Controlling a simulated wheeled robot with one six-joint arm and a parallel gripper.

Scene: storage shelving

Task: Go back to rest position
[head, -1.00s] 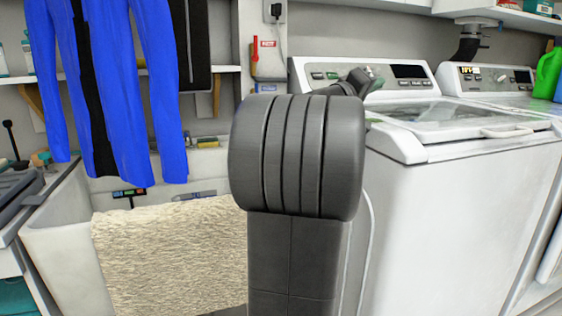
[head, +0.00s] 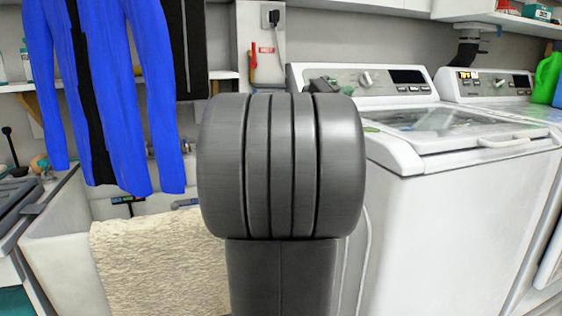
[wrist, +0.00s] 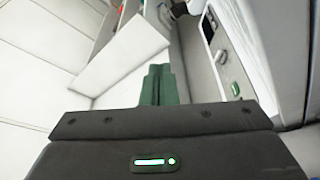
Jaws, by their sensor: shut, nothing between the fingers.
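My gripper (wrist: 158,84) shows in the wrist view as two dark green fingers side by side. They are shut with nothing between them. My arm (head: 281,165) fills the middle of the head view and hides most of the gripper end behind it. Only a small grey part of it shows past the arm, in front of the washer's control panel.
A white top-loading washer (head: 462,225) stands right of my arm, with a second machine (head: 490,84) beyond it. Blue clothing (head: 140,90) hangs at the left over a white sink (head: 62,255). A cream towel (head: 160,265) drapes over the sink's front.

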